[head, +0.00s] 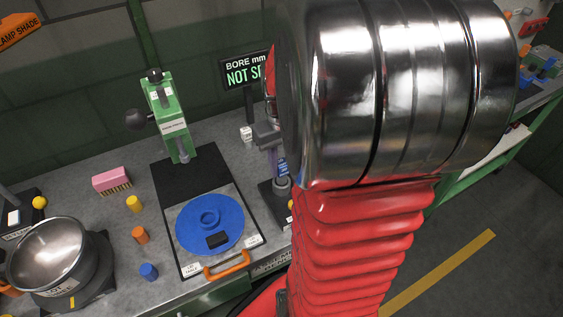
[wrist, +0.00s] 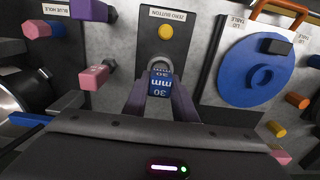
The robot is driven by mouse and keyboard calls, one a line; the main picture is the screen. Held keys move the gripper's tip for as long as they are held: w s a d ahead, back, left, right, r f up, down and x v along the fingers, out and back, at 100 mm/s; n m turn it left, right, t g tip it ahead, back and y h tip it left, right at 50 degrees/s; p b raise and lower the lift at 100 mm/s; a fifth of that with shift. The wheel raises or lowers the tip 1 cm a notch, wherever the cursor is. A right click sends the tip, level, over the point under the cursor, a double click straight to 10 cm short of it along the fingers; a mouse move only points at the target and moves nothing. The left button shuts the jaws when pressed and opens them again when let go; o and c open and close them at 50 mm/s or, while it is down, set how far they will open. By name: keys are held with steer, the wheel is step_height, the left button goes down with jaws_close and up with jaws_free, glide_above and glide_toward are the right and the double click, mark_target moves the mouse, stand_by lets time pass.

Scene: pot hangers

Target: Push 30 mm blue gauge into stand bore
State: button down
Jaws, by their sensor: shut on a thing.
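A grey rounded ring of the stand (wrist: 163,64) shows just beyond the gauge's far end. In the head view the stand (head: 282,188) has a grey cylinder on a dark base, right of the blue disc. My gripper (head: 270,138) is above it, partly hidden by my arm. I cannot tell how far the gauge sits in the bore, since its far end is hidden.
A display (head: 243,72) reads "BORE mm NOT S...", partly covered. A yellow zero button (wrist: 166,32) lies beyond the stand in the wrist view. A green press (head: 172,125), a blue disc (head: 190,226), a pink brush (head: 112,180) and a metal pot (head: 50,250) stand to the left.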

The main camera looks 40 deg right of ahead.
mark_target(281, 171)
steer(key=shift+f, duration=1.6)
steer(key=c, duration=1.4)
jaws_free()
steer(key=shift+o, duration=0.2)
steer(key=shift+r, duration=0.15)
step_height(281, 171, up, 14)
steer(key=shift+f, duration=0.25)
steer(key=shift+w, duration=0.1)
steer(key=shift+w+d+f+m, duration=0.1)
steer(key=shift+w+m, duration=0.05)
steer(key=shift+m, duration=0.15)
steer(key=shift+s+a+f+m, duration=0.3)
steer(key=shift+a+f+m, duration=0.15)
steer(key=shift+f, duration=0.3)
steer(key=s+a+r+n+t, duration=0.1)
steer(key=s+a+n+t, duration=0.1)
steer(key=a, duration=0.9)
steer(key=s+a+r+n+t, duration=0.2)
steer(key=a+t, duration=0.1)
steer(key=a, duration=0.8)
steer(key=shift+r+n+t, duration=0.3)
steer(key=shift+n, duration=0.05)
